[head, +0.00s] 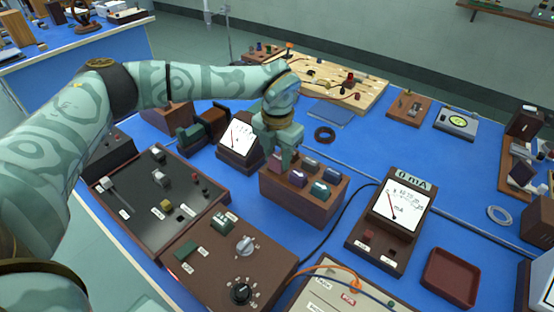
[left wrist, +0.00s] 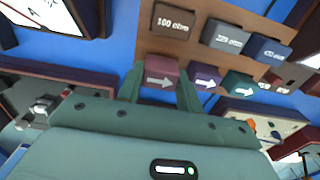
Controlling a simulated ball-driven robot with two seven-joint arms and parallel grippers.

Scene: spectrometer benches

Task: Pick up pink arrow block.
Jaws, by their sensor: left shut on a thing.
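The pink arrow block (left wrist: 162,76) with a pale arrow shows in the left wrist view, between the two fingers of my left gripper (left wrist: 160,92). The fingers are shut on it, one at each side. In the head view my left gripper (head: 284,153) points down at the left end of a brown block holder (head: 290,199). The block sits in or just above the holder's near row; I cannot tell which. A purple arrow block (left wrist: 206,78) and a teal arrow block (left wrist: 241,87) are beside it. My right gripper is not in view.
Blocks marked in ohms, including a 100 ohm block (left wrist: 174,21), fill the holder's other row. A white-faced meter (head: 240,142) stands close left of the gripper, and a mA meter (head: 396,215) stands to the right. A black cable (head: 343,224) runs beside the holder.

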